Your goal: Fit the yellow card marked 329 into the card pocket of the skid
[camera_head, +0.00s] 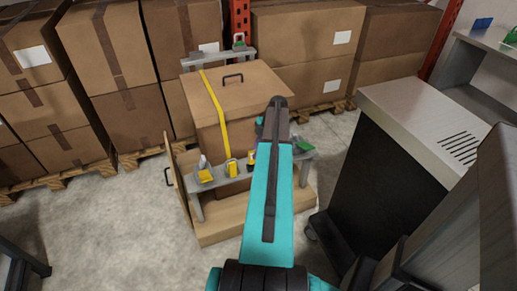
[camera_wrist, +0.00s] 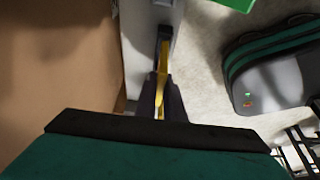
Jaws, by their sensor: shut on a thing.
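In the wrist view my gripper (camera_wrist: 161,105) is shut on a thin yellow card (camera_wrist: 161,75), seen nearly edge-on. The card's far end meets a dark narrow holder (camera_wrist: 164,33) on a grey bar (camera_wrist: 140,40); I cannot tell whether it sits inside. Its number cannot be read. The skid (camera_head: 215,233) carries a large brown box (camera_head: 245,90) with a yellow strap. I cannot make out which part is its card pocket.
A grey rail (camera_head: 220,179) along the box's front bears several holders with yellow pieces (camera_head: 232,168) and a green one (camera_head: 304,146). A dark metal-topped cabinet (camera_head: 375,170) stands close on the right. Stacked cartons (camera_head: 110,50) line the back. Floor (camera_head: 110,225) at left is clear.

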